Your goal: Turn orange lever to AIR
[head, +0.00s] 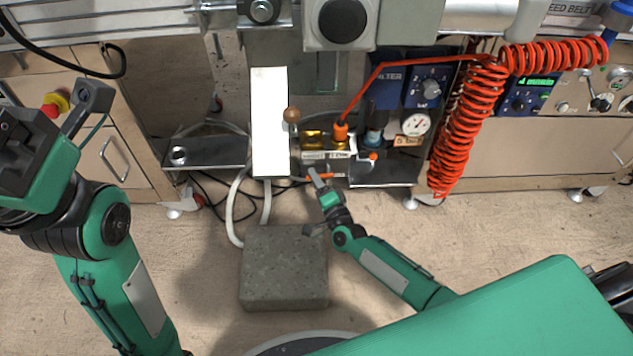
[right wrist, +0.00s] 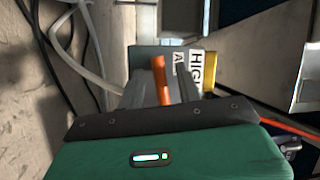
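The orange lever (head: 325,176) sticks out below a small valve block with a white label plate (head: 328,156) under the machine. My right gripper (head: 317,178) reaches up to the lever from below. Its fingers are apart, one on each side of the lever; a narrow gap shows on the right side, and firm contact does not show. My left gripper (head: 92,100) is raised at the far left, away from the valve; its opening is unclear.
A brown ball knob (head: 291,115) and a white upright panel (head: 269,120) stand just left of the valve. A pressure gauge (head: 415,123) and a coiled orange hose (head: 470,120) are to the right. A grey stone block (head: 284,268) stands on the floor below.

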